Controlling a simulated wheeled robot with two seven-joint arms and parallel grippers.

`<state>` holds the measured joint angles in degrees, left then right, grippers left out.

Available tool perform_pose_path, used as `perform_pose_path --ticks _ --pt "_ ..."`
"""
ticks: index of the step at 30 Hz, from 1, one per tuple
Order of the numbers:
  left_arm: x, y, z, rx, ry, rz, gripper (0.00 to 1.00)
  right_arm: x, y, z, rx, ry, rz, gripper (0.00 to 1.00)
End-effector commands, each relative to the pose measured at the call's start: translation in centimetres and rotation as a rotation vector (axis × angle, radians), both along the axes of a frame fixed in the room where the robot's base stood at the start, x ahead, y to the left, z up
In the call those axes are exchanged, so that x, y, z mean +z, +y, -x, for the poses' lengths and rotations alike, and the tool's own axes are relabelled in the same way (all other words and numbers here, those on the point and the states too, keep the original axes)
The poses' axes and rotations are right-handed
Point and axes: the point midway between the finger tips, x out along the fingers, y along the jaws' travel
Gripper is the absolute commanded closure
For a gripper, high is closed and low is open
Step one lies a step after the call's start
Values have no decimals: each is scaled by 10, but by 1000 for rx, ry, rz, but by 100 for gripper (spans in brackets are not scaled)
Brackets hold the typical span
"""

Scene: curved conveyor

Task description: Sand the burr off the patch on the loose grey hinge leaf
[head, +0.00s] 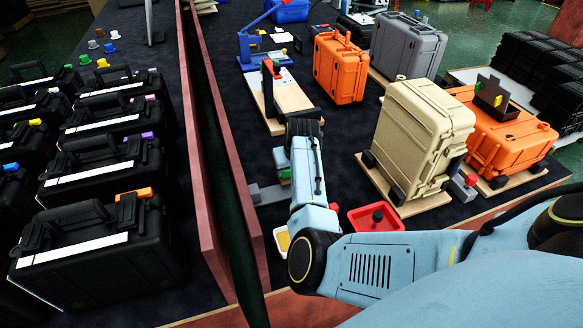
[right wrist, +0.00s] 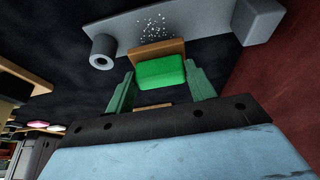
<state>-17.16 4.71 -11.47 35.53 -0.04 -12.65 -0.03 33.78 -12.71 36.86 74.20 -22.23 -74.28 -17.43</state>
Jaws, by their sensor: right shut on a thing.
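The grey hinge leaf (head: 268,194) sticks out beside the red-brown rail in the head view, partly behind my right arm. In the right wrist view the leaf (right wrist: 200,28) lies across the top, with a round barrel (right wrist: 103,48) at its left end. A patch of pale specks (right wrist: 155,26) marks its surface. My right gripper (right wrist: 160,84) is shut on a green sanding block (right wrist: 161,72) with a brown pad (right wrist: 156,50). The pad's edge is just short of the specks in the picture; I cannot tell whether it touches the leaf. My left gripper is out of view.
A red tray (head: 360,219) with a black-knobbed thing and a yellow-filled tray (head: 282,241) lie close to my right arm. A beige case (head: 417,139) stands to the right, orange cases behind. The red-brown rail (head: 212,225) borders the left; black cases stand beyond it.

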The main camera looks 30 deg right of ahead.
Motion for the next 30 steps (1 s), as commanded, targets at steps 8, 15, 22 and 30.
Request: perform_pose_path --ticks 8,15,22,30 --pt "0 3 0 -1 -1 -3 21 -1 0 0 0 -1 0 64" --pt "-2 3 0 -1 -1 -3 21 -5 0 0 1 -1 2 64" --pt "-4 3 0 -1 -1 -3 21 -10 0 0 1 -1 2 64" --pt "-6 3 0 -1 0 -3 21 -15 0 0 1 0 0 64"
